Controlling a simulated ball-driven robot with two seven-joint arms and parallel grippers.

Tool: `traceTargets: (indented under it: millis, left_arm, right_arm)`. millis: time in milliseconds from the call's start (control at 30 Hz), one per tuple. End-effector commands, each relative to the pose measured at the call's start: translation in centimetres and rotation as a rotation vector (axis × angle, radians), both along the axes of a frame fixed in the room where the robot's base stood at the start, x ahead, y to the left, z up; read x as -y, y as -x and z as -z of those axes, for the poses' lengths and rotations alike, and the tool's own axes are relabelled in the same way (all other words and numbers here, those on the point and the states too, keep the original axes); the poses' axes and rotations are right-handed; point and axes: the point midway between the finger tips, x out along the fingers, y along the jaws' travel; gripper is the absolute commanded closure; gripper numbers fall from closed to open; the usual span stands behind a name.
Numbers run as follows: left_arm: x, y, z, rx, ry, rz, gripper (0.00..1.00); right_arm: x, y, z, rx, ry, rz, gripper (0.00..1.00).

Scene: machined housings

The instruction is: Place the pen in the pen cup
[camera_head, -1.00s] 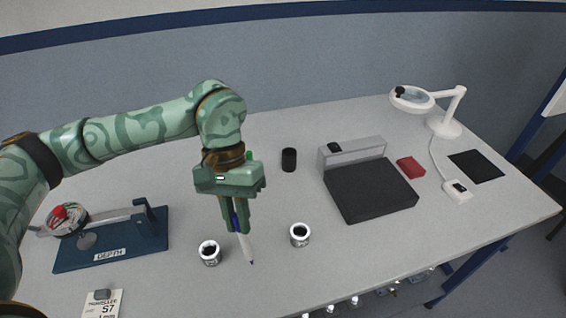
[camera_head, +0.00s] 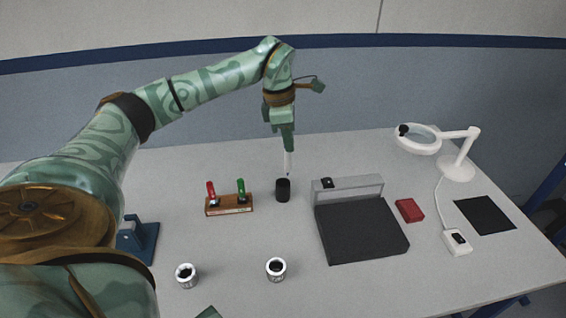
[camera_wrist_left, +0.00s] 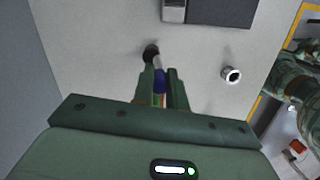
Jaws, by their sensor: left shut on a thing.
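My left gripper (camera_head: 288,145) is shut on the pen (camera_head: 288,162) and holds it upright, tip down. The pen's pale barrel shows below the fingers. The black pen cup (camera_head: 283,191) stands on the table right under the pen; the tip is at about the height of its rim. I cannot tell whether the tip is over the opening or just behind it. In the left wrist view the pen (camera_wrist_left: 160,76), with a blue part between the fingers, points at the dark cup (camera_wrist_left: 151,52). A green patch at the head view's bottom edge may be my right gripper; its fingers are hidden.
A wooden rack (camera_head: 229,208) with red- and green-handled tools stands left of the cup. A black plate with a grey block (camera_head: 360,230) lies to the right. Two metal rings (camera_head: 276,269) are in front. A red box (camera_head: 409,210) and magnifier lamp (camera_head: 458,168) stand farther right.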

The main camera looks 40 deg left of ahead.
Motion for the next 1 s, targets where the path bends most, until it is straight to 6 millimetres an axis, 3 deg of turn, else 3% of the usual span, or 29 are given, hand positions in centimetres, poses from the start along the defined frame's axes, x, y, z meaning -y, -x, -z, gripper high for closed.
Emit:
traceTargets:
  millis: [67,167,300,700,1000]
  left_arm:
    - [-1.3,-0.3,-0.3,-0.014,0.002,-0.114,1.0]
    - [-1.9,-0.4,1.2,-0.027,0.003,-0.175,1.0]
    - [-1.9,-0.4,4.4,-0.031,0.003,-0.181,1.0]
    - [-1.8,-0.4,9.4,-0.027,0.005,-0.178,1.0]
    - [-1.9,-0.4,9.5,-0.025,0.004,-0.177,1.0]
  right_arm:
    - [0.2,-0.4,-0.1,0.006,0.002,-0.001,0.35]
    - [0.3,-0.4,0.4,0.004,0.004,-0.002,0.35]
    - [0.6,-0.1,1.4,-0.002,0.007,-0.002,0.35]
    - [0.9,0.2,2.6,-0.01,0.011,-0.001,0.35]
    - [0.9,0.2,2.5,-0.01,0.011,-0.001,0.35]
